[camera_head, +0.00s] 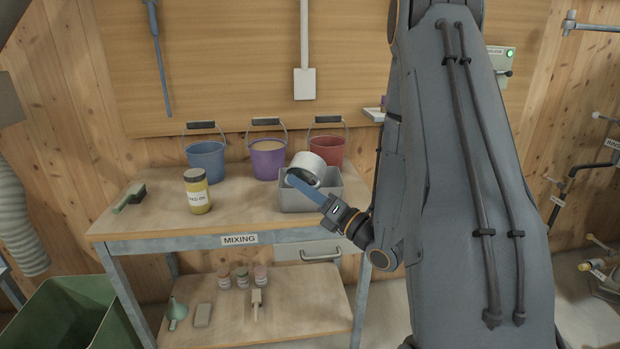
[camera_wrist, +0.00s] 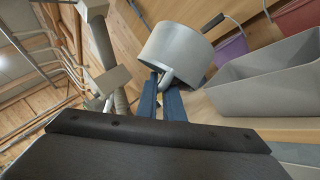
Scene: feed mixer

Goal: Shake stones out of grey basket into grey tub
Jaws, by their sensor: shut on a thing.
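The grey basket (camera_head: 309,163) is a round, cup-like vessel with a handle, held tilted above the grey tub. It also shows in the wrist view (camera_wrist: 178,52), with its handle between my blue fingers. My gripper (camera_head: 296,183) is shut on that handle, at the tub's upper left. The grey tub (camera_head: 312,203) is an open rectangular box on the bench. In the wrist view the tub (camera_wrist: 262,88) lies to the right of the basket. I see no stones; the insides of the basket and tub are mostly hidden.
The tub stands on the mixing bench (camera_head: 150,213). Behind it are a blue bucket (camera_head: 206,162), a purple bucket (camera_head: 267,160) and a red bucket (camera_head: 330,150). A yellow jar (camera_head: 197,193) and a green brush (camera_head: 130,197) are to the left.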

